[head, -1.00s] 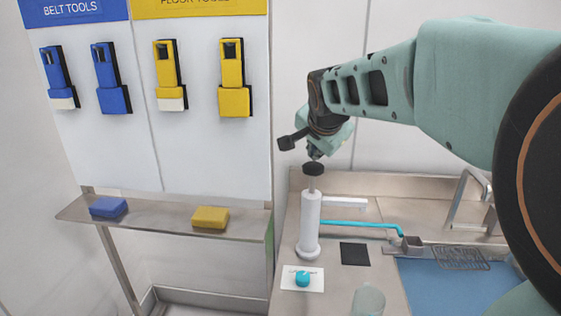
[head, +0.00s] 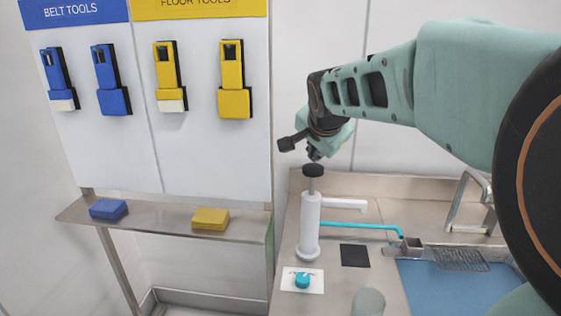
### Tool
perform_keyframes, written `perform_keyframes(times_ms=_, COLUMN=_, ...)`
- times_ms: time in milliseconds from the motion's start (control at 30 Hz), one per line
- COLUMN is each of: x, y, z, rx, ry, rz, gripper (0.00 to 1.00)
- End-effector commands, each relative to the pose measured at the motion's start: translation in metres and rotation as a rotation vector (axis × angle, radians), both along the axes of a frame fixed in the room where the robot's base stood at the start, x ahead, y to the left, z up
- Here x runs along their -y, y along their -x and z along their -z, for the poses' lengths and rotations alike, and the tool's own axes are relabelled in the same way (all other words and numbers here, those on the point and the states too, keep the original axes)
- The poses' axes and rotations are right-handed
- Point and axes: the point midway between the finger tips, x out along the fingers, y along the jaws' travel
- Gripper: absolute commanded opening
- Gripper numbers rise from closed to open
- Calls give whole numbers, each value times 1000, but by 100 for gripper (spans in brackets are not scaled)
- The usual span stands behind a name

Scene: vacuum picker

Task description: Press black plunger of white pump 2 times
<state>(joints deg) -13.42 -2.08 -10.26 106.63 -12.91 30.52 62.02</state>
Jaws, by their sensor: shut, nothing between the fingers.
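The white pump (head: 309,226) stands upright on the steel counter, with a white side spout pointing right. Its black plunger knob (head: 313,170) sits on a grey rod that stands out of the top of the pump, so the plunger is raised. My gripper (head: 314,155) is shut and empty, pointing down just above or behind the knob. I cannot tell whether its tips touch the knob. Part of the gripper is hidden by my wrist.
A teal tube (head: 360,225) runs right from the pump to a small grey block. A white card with a teal piece (head: 302,281), a black square (head: 354,255) and a clear cup (head: 368,301) are on the counter. A blue mat (head: 450,287) lies at right.

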Motion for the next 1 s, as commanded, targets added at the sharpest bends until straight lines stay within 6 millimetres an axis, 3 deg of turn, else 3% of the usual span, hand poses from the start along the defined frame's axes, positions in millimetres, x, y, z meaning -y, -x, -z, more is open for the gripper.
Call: perform_keyframes(times_ms=1000, x=0, y=0, z=10, rx=0, ry=0, rz=0, gripper=0)
